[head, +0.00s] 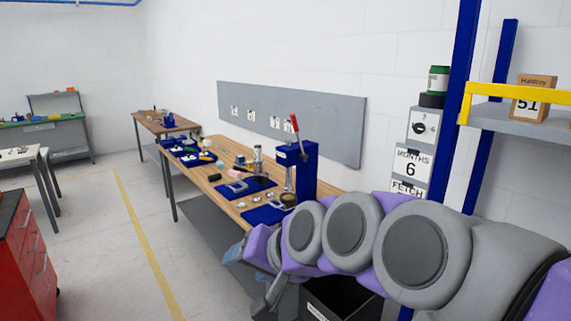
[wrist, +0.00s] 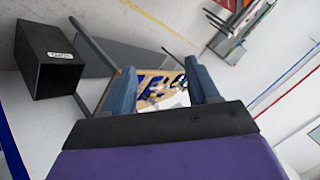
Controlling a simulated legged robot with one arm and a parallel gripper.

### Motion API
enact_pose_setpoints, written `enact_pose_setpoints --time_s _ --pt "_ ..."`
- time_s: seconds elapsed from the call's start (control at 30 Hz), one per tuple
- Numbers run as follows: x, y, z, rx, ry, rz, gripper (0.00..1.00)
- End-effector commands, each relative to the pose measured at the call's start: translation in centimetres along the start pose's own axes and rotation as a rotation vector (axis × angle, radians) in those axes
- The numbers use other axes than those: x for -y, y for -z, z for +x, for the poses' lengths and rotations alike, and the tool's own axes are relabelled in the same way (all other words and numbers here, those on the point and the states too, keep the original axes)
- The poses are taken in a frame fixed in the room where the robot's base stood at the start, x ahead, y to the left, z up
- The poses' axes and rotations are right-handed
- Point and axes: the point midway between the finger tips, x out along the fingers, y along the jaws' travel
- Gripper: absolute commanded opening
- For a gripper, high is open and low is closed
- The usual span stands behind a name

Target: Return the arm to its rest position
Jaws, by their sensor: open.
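My arm crosses the right side of the head view, folded in front of the shelf post. My gripper (head: 265,290) hangs at the arm's left end, off the near end of the wooden workbench (head: 215,176). In the wrist view my gripper (wrist: 165,88) has its two blue-grey fingers spread wide. Between them only the distant bench top shows, and they hold nothing. The arm hides the near end of the bench in the head view.
A blue press (head: 303,165) with a red lever stands on the bench. A black bin (head: 340,300) sits on the floor below my arm; it also shows in the wrist view (wrist: 50,68). A shelf (head: 515,120) is at right.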

Motion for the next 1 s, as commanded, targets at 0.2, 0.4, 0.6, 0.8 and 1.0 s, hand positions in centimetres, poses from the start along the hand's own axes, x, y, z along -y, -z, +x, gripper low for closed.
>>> enact_pose_setpoints --time_s 0.2,0.4,0.6,0.8,1.0 --pt "-11.3 -10.3 -1.7 0.244 -0.302 -0.074 0.60" --pt "-19.9 -19.3 -5.8 0.483 -0.524 -0.062 0.60" --pt "-24.1 -25.6 -9.5 0.658 -0.640 -0.014 0.60" --pt "-24.9 -27.1 -10.6 0.700 -0.665 -0.001 0.60" --pt "-24.9 -27.1 -10.6 0.700 -0.665 -0.001 0.60"
